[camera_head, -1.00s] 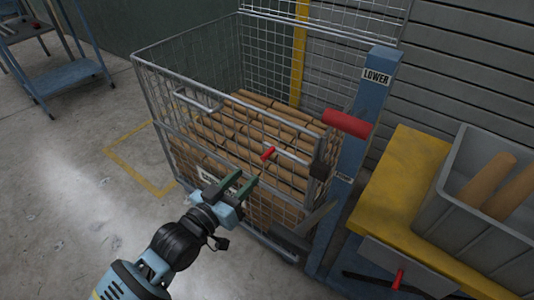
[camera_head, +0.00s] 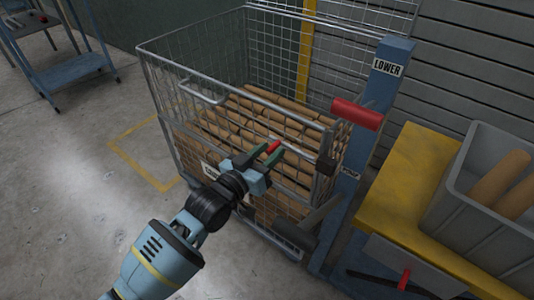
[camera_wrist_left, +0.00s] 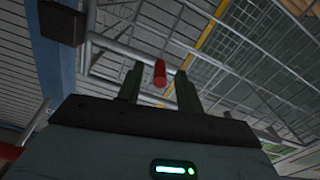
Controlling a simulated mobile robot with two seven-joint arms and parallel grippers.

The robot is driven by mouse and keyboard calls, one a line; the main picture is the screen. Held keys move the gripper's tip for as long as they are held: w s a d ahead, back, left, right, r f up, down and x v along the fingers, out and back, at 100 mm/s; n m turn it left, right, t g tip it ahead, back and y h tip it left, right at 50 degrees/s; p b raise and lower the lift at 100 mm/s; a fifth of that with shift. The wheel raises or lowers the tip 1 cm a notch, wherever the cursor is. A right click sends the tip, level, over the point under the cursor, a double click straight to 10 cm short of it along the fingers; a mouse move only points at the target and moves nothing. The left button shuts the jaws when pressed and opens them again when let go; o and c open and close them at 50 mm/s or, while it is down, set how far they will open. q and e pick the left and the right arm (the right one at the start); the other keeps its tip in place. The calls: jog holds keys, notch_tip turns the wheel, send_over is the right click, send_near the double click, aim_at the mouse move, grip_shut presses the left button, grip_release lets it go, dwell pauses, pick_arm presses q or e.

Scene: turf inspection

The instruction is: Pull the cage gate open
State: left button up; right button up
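The wire cage (camera_head: 150,75) stands ahead, holding several brown rolls (camera_head: 235,110). Its front gate (camera_head: 215,160) is a mesh panel that appears shut. A red handle (camera_head: 272,147) sits on a bar of the gate. My left gripper (camera_head: 268,153) is at this handle, its two green fingers open on either side of it. In the left wrist view the red handle (camera_wrist_left: 159,73) shows between the spread fingers (camera_wrist_left: 160,88), with space on both sides. Whether the fingers surround it in depth is hard to tell. My right gripper is not in view.
A blue post (camera_head: 376,115) marked LOWER with a red padded lever (camera_head: 357,113) stands at the cage's right. A yellow bench (camera_head: 405,170) with a grey bin (camera_head: 455,205) is further right. A blue cart (camera_head: 70,72) stands at the back left. Floor to the left is clear.

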aim_at(293, 151)
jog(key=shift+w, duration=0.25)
pick_arm(q)
jog(key=shift+c, duration=0.6)
grip_shut()
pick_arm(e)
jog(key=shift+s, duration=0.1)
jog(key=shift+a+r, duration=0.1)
